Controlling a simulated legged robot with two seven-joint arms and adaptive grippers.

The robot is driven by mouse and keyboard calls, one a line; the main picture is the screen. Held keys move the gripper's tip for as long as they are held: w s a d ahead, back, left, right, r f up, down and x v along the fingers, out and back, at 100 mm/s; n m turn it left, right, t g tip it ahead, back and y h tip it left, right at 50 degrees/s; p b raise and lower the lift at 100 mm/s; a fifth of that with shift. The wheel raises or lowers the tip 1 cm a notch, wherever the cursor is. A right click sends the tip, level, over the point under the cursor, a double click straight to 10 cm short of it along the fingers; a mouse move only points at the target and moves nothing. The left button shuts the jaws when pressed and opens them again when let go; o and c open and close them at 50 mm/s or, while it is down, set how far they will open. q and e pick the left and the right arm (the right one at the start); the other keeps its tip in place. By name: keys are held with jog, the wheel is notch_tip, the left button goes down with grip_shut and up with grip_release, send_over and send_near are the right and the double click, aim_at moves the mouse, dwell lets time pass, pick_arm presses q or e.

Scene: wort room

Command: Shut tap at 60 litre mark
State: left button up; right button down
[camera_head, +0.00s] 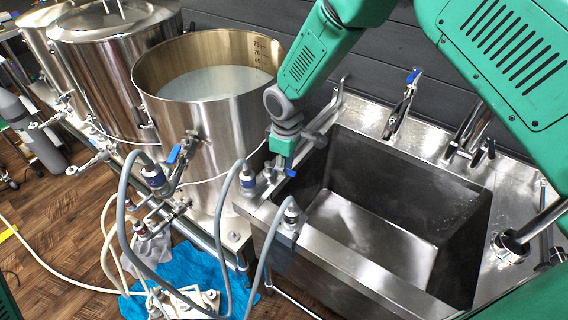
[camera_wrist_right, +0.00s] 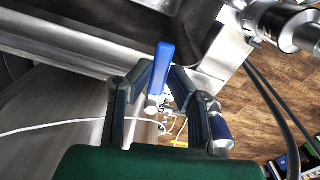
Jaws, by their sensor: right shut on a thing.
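The open steel kettle (camera_head: 205,125) stands left of the sink, with pale liquid (camera_head: 215,83) inside. Marks (camera_head: 258,55) reading 75, 70 and 65 show on its inner wall; the liquid surface lies below the 65, and no 60 is legible. My right gripper (camera_head: 291,163) is at the sink's left rim, shut on a blue tap handle (camera_head: 291,173). In the right wrist view the handle (camera_wrist_right: 165,57) sticks out between the fingertips (camera_wrist_right: 161,78). The tap's body is mostly hidden. My left gripper is not in view.
A steel sink (camera_head: 420,205) fills the right, with a blue-handled faucet (camera_head: 406,95) behind. Grey hoses (camera_head: 222,205) loop left of the sink. Another blue valve lever (camera_head: 174,153) is on the kettle's front. A blue cloth (camera_head: 195,275) lies on the wooden floor.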

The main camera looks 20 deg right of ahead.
aim_at(289, 172)
jog(key=shift+s+f+m, duration=0.45)
jog(key=shift+s+m, duration=0.35)
jog(key=c, duration=1.5)
grip_release()
jog(key=shift+w+d+r, duration=0.15)
jog(key=shift+w, duration=0.05)
jog(key=shift+r, duration=0.25)
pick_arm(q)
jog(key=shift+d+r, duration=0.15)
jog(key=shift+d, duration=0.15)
pick_arm(e)
notch_tip(289, 172, up, 11)
